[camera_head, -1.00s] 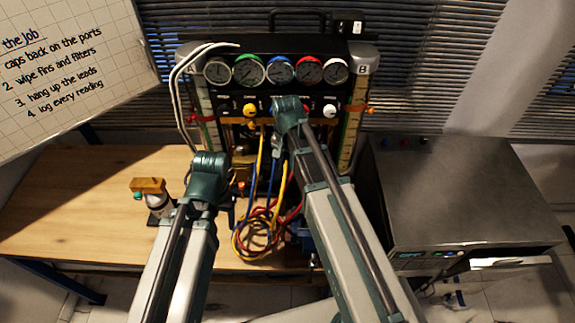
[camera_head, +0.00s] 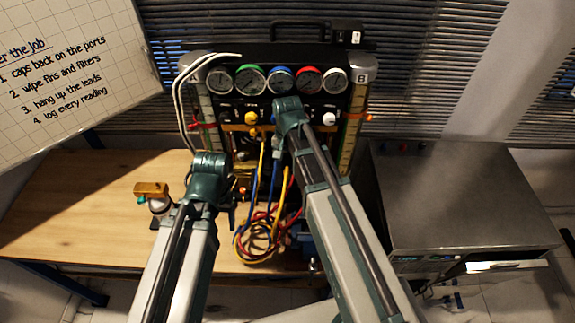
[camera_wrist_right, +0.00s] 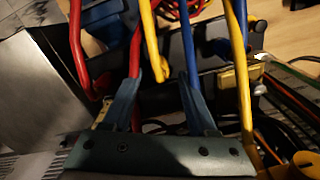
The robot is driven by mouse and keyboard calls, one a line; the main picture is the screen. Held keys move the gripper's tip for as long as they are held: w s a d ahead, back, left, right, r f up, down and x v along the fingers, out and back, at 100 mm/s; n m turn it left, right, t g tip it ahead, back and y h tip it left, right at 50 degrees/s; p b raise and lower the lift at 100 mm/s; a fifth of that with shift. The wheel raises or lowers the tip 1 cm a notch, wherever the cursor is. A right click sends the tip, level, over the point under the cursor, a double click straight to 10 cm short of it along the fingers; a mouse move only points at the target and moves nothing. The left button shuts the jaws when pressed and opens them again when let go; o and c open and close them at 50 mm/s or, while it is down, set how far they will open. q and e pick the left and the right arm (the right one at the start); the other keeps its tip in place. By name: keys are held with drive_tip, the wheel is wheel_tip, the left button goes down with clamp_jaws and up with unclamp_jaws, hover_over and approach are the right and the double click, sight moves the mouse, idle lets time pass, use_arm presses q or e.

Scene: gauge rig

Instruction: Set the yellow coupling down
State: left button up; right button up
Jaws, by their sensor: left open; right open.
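Yellow hose (camera_head: 262,160) hangs from the gauge rig's front into a tangle with red and blue hoses. In the right wrist view, a yellow hose (camera_wrist_right: 152,45) bends to a low end close to the gap between my right gripper's fingers (camera_wrist_right: 160,95). The fingers are apart, and I see no grip on it. I cannot make out the yellow coupling itself clearly. My right gripper is in front of the rig, mostly hidden behind its wrist in the head view. My left gripper (camera_head: 228,188) is left of the hoses, its fingers largely hidden by its wrist.
The gauge rig (camera_head: 262,100) stands at the back of the wooden bench (camera_head: 70,205). A brass-topped bottle (camera_head: 153,190) stands left of my left arm. A metal cabinet (camera_head: 460,195) is at the right. The bench's left part is clear.

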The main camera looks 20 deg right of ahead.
wheel_tip(320, 180, up, 10)
drive_tip(key=p, duration=0.9)
drive_tip(key=s+a+n+h, duration=0.1)
drive_tip(key=s+a+n, duration=0.9)
drive_tip(key=s, duration=0.4)
drive_tip(key=shift+s+a+f+n+b, duration=0.2)
drive_tip(key=shift+s+a+n+b, duration=0.1)
drive_tip(key=shift+n, duration=0.3)
drive_tip(key=shift+f, duration=0.1)
wheel_tip(320, 180, down, 20)
drive_tip(key=b, duration=2)
drive_tip(key=shift+w+f, duration=0.1)
